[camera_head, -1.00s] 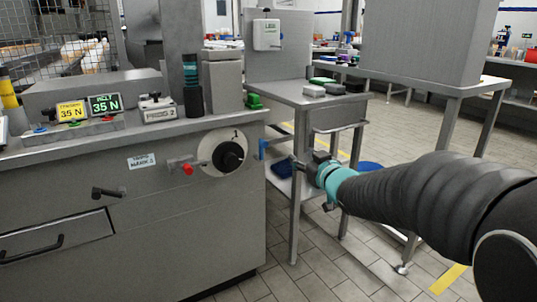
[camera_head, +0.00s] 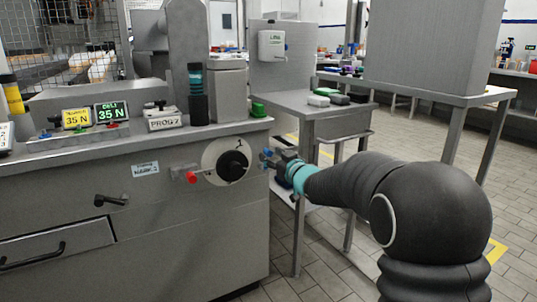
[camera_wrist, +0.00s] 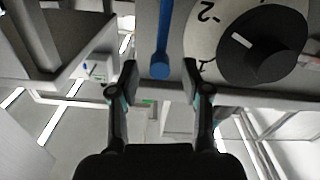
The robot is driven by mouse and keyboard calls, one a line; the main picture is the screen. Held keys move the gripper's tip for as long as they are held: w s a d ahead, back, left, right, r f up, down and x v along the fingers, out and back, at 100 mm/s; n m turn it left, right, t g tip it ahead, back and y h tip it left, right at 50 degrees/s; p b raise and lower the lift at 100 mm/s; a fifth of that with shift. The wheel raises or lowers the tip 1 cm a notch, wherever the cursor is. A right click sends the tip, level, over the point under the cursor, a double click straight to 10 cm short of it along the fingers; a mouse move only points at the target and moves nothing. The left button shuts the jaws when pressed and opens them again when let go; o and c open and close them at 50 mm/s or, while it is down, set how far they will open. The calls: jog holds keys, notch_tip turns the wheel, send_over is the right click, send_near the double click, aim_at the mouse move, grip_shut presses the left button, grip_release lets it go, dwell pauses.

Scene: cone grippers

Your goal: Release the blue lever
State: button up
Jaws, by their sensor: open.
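The blue lever (camera_wrist: 164,35) is a straight blue bar with a rounded end in the wrist view. It hangs from the top of the picture beside the black dial, its end between and slightly beyond my fingertips. My gripper (camera_wrist: 160,82) is open, with one finger on each side of the lever's line and a visible gap to both. In the head view my gripper (camera_head: 272,159) is at the right end of the machine's front, right of the dial, and largely covers the lever there.
The black dial (camera_head: 233,165) on its white numbered plate is close to my gripper. A red-tipped handle (camera_head: 191,177) sticks out left of it. A steel side table (camera_head: 325,110) with small boxes stands right of the machine. Floor shows between them.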

jog(key=shift+x, duration=1.35)
grip_shut()
